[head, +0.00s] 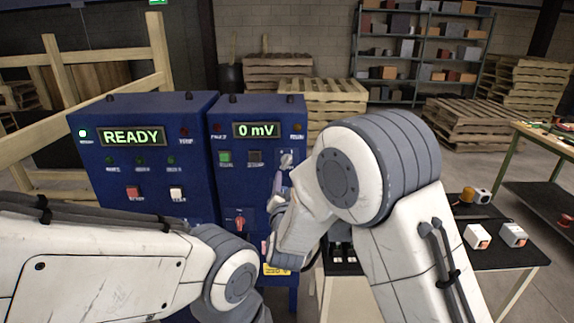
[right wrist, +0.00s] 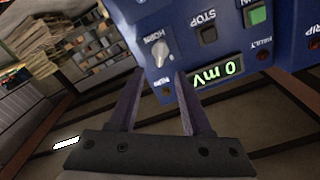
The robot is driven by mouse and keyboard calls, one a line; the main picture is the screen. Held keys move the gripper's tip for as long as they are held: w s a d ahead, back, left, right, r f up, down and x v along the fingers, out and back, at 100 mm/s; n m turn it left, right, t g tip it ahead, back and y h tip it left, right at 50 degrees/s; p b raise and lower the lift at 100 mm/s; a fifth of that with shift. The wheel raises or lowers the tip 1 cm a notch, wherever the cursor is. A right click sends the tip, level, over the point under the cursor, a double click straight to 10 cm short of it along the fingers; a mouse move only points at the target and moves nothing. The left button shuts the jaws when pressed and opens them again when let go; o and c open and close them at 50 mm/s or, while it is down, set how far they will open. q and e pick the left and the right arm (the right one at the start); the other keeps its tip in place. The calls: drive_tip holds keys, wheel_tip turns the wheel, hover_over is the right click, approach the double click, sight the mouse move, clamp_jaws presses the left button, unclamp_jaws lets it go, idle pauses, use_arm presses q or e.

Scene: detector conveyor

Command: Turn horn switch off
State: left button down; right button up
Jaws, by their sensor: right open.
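The horn switch (right wrist: 160,50) is a pale rotary knob on the blue control box, beside a label reading HORN. It shows in the head view (head: 286,159) at the box's right side. My right gripper (right wrist: 154,80) is open, its two dark fingers reaching toward the knob with a fingertip on either side of its line. The fingers appear short of the knob and not closed on it; contact cannot be told. In the head view the right gripper (head: 278,183) is just below the knob, partly hidden by my arm. My left gripper is out of view.
The box carries a display (head: 256,130) reading 0 mV, a green button (head: 225,158), a dark STOP button (right wrist: 208,34) and a red switch (head: 240,224) lower down. A larger blue READY cabinet (head: 180,118) stands at left. A black table (head: 480,260) is at right.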

sight(287, 164)
drive_tip(key=w+p, duration=0.3)
drive_tip(key=w, duration=0.4)
drive_tip(key=shift+w+r, duration=0.15)
drive_tip(key=shift+w, duration=0.05)
drive_tip(key=shift+w+p, duration=0.35)
drive_tip(key=shift+w, duration=0.25)
clamp_jaws()
